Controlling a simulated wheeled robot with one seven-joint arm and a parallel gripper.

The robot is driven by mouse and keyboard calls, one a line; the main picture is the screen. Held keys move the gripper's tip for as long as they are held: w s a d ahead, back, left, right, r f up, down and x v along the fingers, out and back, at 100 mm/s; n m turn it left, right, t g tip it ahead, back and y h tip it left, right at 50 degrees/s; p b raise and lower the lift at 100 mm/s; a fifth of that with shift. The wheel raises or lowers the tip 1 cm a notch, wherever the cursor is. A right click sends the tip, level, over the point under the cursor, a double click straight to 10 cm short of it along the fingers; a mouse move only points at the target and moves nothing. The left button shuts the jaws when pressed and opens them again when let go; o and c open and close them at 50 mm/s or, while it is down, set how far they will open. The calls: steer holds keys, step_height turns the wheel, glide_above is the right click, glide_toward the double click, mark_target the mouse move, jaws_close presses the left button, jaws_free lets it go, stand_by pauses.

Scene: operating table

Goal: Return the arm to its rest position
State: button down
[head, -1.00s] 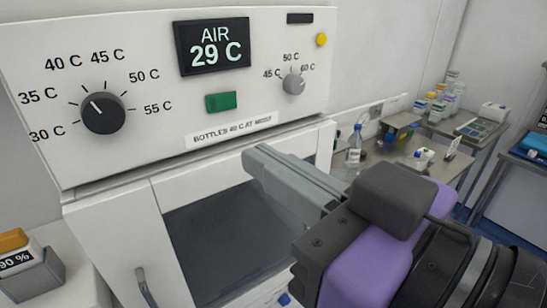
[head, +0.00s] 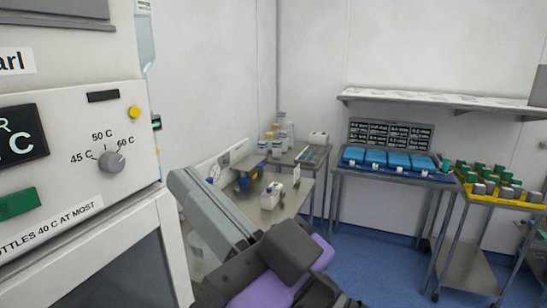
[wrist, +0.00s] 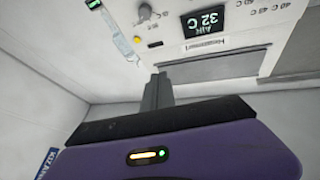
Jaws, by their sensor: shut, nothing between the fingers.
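My gripper (head: 207,205) shows in the lower middle of the head view, in front of the right edge of the white warming cabinet (head: 150,235). Its grey fingers are together with nothing between them. In the wrist view my gripper (wrist: 157,85) points at the cabinet front, which appears upside down or tilted there. The fingers look apart from the cabinet, though the exact gap cannot be told.
The cabinet's small knob (head: 112,161) is close to the left. A steel table (head: 275,205) with bottles and small items stands behind my gripper. Trolleys with blue trays (head: 390,160) and a yellow tray (head: 510,200) stand at the right. Blue floor (head: 375,260) is clear between.

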steer(key=s+d+f+m+t+h, duration=0.3)
steer(key=d+f+m+t+h, duration=0.4)
steer(key=d+f+h, duration=0.9)
steer(key=s+d+f+g, duration=0.3)
steer(key=s+d+f, duration=0.2)
steer(key=s+f, duration=0.6)
steer(key=s+d+f+m+g+h, duration=0.1)
steer(key=s+d+f+g, duration=0.2)
steer(key=s+d+f, duration=0.3)
steer(key=s+f, duration=0.5)
steer(key=f, duration=0.1)
steer(key=shift+s+d+g, duration=0.15)
steer(key=shift+s+g, duration=0.1)
steer(key=shift+g, duration=0.15)
